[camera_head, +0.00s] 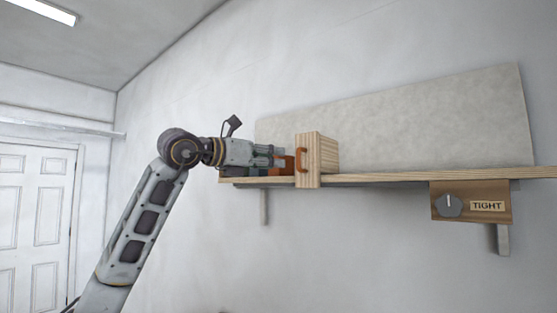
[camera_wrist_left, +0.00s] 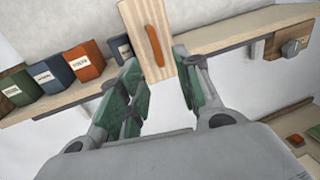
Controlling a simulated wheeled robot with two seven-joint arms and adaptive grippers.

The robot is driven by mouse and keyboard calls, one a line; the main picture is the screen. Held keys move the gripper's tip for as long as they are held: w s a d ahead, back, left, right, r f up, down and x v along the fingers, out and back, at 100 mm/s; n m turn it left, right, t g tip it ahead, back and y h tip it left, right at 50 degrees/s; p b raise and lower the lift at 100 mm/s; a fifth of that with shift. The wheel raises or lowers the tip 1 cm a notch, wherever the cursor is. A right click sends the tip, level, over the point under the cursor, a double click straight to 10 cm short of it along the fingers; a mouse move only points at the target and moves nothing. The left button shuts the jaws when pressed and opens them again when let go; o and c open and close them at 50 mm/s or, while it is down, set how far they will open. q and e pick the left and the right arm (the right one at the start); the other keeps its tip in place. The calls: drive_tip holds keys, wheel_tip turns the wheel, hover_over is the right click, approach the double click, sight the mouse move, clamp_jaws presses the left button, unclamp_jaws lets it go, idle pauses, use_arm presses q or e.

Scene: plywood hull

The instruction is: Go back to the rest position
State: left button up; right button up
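My left gripper (camera_head: 283,155) is raised at the left part of the wall shelf, just left of a wooden block (camera_head: 317,160) with an orange handle. In the left wrist view its green-padded fingers (camera_wrist_left: 158,75) are spread apart. The wooden block (camera_wrist_left: 147,42) stands upright beyond them, its lower end showing between the fingertips. Contact cannot be made out, and nothing is clearly held. My right gripper is in neither view.
The shelf (camera_head: 400,177) runs along the wall. Small labelled boxes, red (camera_wrist_left: 83,62), blue (camera_wrist_left: 52,75) and green (camera_wrist_left: 18,88), stand near the block. A dial (camera_head: 449,205) beside a "TIGHT" label hangs under the shelf. Open air lies below the shelf.

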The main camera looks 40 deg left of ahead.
use_arm(q)
drive_tip(key=shift+s+a, duration=0.1)
drive_tip(key=shift+s, duration=0.35)
idle(0.4)
